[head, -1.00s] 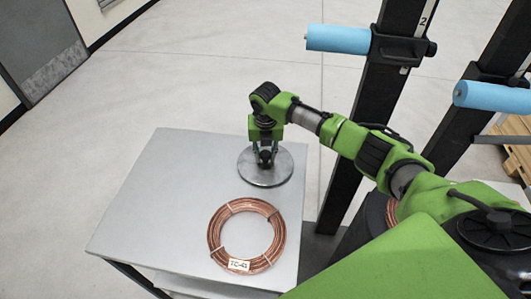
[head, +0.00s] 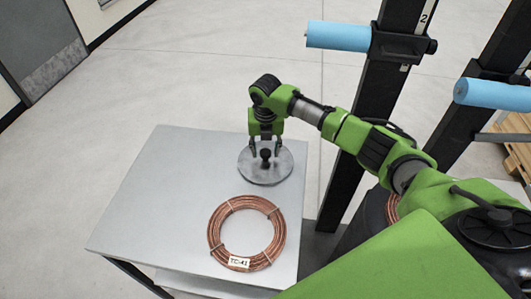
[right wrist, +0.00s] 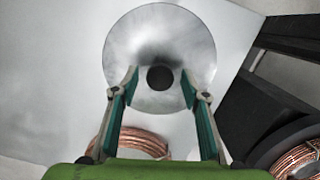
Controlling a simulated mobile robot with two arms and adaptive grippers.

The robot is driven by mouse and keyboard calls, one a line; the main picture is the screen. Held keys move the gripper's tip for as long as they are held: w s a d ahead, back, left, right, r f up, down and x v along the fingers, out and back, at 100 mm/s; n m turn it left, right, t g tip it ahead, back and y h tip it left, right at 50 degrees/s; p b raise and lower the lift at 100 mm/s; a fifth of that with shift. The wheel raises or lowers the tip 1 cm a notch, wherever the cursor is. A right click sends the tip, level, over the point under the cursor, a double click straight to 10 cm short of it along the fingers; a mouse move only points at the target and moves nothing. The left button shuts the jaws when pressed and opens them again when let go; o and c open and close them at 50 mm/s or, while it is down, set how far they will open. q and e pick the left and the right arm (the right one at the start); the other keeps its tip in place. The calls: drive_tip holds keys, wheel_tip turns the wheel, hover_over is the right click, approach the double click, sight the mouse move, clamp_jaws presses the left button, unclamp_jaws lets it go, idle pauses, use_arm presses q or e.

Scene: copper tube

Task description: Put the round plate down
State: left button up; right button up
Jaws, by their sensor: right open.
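The round plate (head: 266,170) is a grey metal disc with a black knob (head: 265,155) at its middle. It lies flat on the back right part of the grey table (head: 150,200), behind the copper coil. My right gripper (head: 266,146) is open above the plate, its fingers on either side of the knob and apart from it. In the right wrist view the plate (right wrist: 190,45) and dark knob (right wrist: 160,78) show beyond the spread fingertips (right wrist: 158,80). My left gripper is not in view.
A copper coil (head: 222,226) with a tag "TC-41" lies on the table in front of the plate. A dark post with a blue roller (head: 338,36) stands to the right. Another copper coil (right wrist: 298,160) shows at the lower right of the wrist view. The table's left side is clear.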

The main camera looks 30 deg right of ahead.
sight(266, 155)
wheel_tip(266, 155, up, 10)
drive_tip(key=s+b, duration=0.1)
drive_tip(key=shift+a, duration=0.25)
drive_tip(key=shift+r, duration=0.2)
